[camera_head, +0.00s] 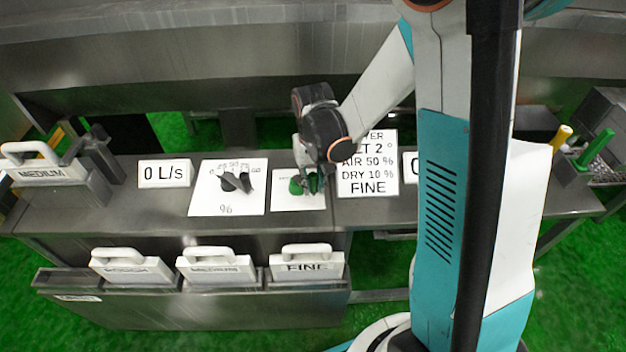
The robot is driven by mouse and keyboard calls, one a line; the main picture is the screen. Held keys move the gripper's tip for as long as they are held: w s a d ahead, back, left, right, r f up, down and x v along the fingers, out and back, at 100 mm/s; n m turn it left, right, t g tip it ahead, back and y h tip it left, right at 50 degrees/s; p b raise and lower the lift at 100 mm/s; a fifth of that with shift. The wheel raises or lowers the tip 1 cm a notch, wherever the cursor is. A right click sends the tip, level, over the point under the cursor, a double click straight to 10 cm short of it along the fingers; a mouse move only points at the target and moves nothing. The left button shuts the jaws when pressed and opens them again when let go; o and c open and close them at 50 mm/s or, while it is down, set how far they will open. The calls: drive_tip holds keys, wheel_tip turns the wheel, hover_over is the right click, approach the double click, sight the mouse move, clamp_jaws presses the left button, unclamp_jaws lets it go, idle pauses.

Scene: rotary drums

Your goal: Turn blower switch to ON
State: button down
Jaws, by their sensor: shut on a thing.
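The blower switch (296,188) is a green knob on a small white plate (285,203) on the steel console. My gripper (308,180) reaches down over the plate from above and is shut on the green knob. The fingers and wrist hide part of the knob and the plate's upper right. The small lettering on the plate is too blurred to read, so the switch's setting cannot be told.
Left of the switch is a white dial plate (228,205) with a black knob (236,182), then a "0 L/s" display (165,173). A text sign (368,175) stands close on the right. Handled blocks (307,264) sit along the front tray.

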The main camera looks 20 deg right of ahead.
drive_tip(key=shift+a, duration=0.1)
drive_tip(key=a+m, duration=0.1)
drive_tip(key=m, duration=0.1)
drive_tip(key=a+m+b, duration=0.1)
drive_tip(key=m, duration=0.1)
drive_tip(key=shift+s+a, duration=0.1)
drive_tip(key=shift+s, duration=0.2)
drive_tip(key=a+m, duration=0.1)
drive_tip(key=m, duration=0.1)
drive_tip(key=a+m, duration=0.1)
drive_tip(key=m, duration=0.2)
drive_tip(key=shift+w+a+b, duration=0.15)
drive_tip(key=shift+b, duration=0.15)
drive_tip(key=a+m, duration=0.1)
drive_tip(key=m, duration=0.1)
drive_tip(key=w+a+m, duration=0.1)
drive_tip(key=m, duration=0.1)
drive_tip(key=shift+w+m, duration=0.1)
drive_tip(key=shift+m, duration=0.2)
drive_tip(key=shift+w+a+m+b, duration=0.2)
drive_tip(key=shift+w+a+m, duration=0.2)
drive_tip(key=shift+m, duration=0.65)
drive_tip(key=shift+w+a+m+b, duration=0.15)
drive_tip(key=shift+w+a+m, duration=0.25)
drive_tip(key=shift+m, duration=0.65)
drive_tip(key=shift+w+d, duration=0.1)
drive_tip(key=shift+w, duration=0.05)
drive_tip(key=c, duration=1.4)
unclamp_jaws()
